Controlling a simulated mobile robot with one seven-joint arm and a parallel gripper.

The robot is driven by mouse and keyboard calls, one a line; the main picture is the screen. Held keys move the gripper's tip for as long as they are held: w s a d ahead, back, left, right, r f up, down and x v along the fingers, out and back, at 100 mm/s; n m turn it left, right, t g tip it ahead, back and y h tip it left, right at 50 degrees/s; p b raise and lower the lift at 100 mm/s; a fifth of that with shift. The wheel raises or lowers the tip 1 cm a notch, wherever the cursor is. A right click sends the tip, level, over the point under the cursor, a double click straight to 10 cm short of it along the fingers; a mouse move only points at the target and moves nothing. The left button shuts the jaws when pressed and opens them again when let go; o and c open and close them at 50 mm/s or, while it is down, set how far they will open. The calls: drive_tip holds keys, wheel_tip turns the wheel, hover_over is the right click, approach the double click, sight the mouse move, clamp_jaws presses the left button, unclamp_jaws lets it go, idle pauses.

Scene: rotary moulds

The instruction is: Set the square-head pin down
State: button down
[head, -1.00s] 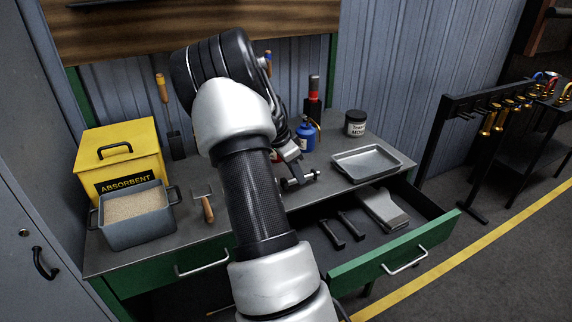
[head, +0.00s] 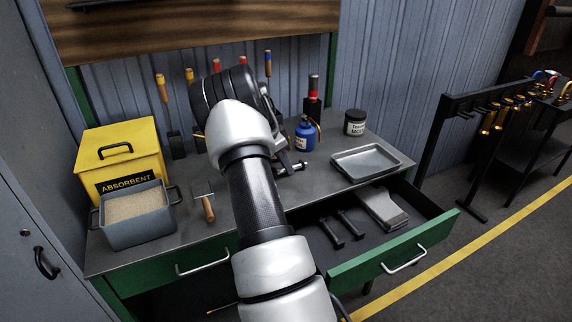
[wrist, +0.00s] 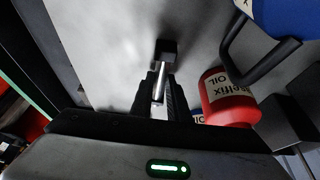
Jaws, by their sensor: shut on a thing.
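My gripper (wrist: 160,84) is shut on the square-head pin (wrist: 167,50). In the wrist view the pin's dark square head sticks out past the fingertips, and part of its bright shank shows between the fingers. In the head view the pin (head: 295,169) is small and partly hidden by my arm. It is over the workbench top (head: 255,205), left of the metal tray. I cannot tell whether it touches the bench.
A blue oil can (head: 305,136) and a dark jar (head: 355,123) stand behind. A metal tray (head: 340,168) is at right. The open drawer (head: 315,254) holds two dark tools (head: 331,233) and a grey block (head: 383,208). A sand bin (head: 135,232) and trowel (head: 207,207) are at left.

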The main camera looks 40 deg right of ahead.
drive_tip(key=shift+f, duration=0.15)
drive_tip(key=c, duration=1.7)
unclamp_jaws()
